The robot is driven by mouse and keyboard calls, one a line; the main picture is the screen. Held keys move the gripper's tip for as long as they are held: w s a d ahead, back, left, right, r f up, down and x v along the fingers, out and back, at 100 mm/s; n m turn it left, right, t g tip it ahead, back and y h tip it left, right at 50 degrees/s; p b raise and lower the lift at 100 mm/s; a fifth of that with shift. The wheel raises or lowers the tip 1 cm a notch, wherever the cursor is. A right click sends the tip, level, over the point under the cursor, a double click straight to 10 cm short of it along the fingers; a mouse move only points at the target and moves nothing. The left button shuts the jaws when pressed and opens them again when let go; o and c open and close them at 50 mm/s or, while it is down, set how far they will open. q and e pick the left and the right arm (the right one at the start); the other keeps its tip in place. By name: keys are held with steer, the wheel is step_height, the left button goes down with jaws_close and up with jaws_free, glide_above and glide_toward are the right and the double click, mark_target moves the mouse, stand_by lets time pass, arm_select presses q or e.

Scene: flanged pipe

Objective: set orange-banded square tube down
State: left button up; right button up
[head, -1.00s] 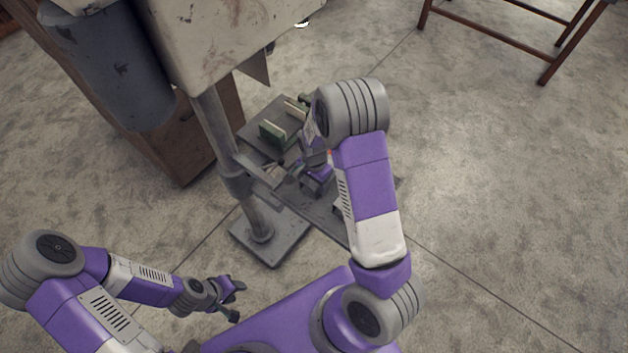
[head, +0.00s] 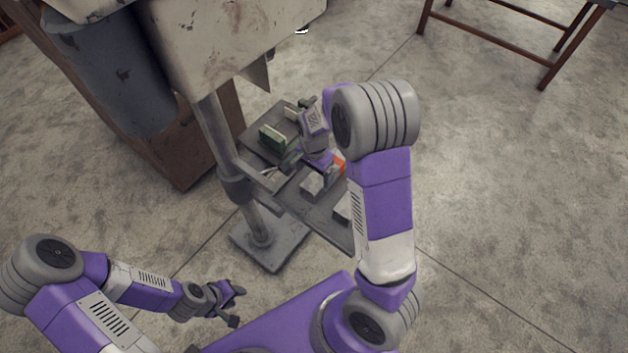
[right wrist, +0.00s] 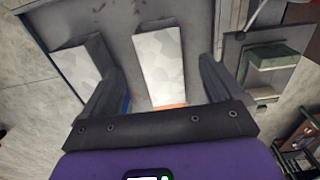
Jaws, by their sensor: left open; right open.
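The orange-banded square tube (right wrist: 160,60) is pale grey with an orange band at its near end. In the right wrist view it lies on a grey surface between the spread fingers of my right gripper (right wrist: 158,85), with a gap on each side. In the head view its orange band (head: 340,163) shows beside my right gripper (head: 322,172); the rest is partly hidden by the hand and arm. My right gripper is open. My left gripper (head: 236,306) is open and empty at the lower left, away from the tube.
A second pale tube (right wrist: 80,65) lies left of the fingers, with a bit of blue near the left finger. A grey shelf (head: 290,201) carries pale blocks. A green block (head: 272,138) stands on a tray behind. A metal post (head: 222,150) rises left of the shelf.

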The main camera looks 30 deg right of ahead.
steer(key=shift+r, duration=1.95)
